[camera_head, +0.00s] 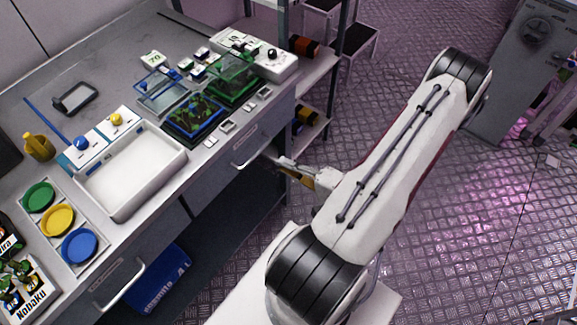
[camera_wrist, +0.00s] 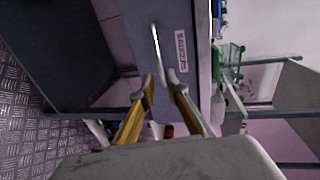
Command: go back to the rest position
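My gripper (camera_head: 281,163) is at the front of the workbench (camera_head: 228,178), near the right drawer handle (camera_head: 252,150). Its yellow-brown fingers are partly hard to make out in the head view. In the wrist view my gripper (camera_wrist: 160,77) has its two fingertips apart, with nothing held between them. The pale bar handle (camera_wrist: 156,52) is just beyond the tips; I cannot tell whether they touch it. My arm is bent to the right of the bench, over the floor.
The bench top holds a white tray (camera_head: 105,207), a blue-rimmed crate (camera_head: 171,134), a green crate (camera_head: 233,98) and coloured dishes, including a yellow one (camera_head: 57,220). A blue bin (camera_head: 160,280) is under the bench. Metal shelving (camera_head: 312,92) stands at its right end. Open floor lies right.

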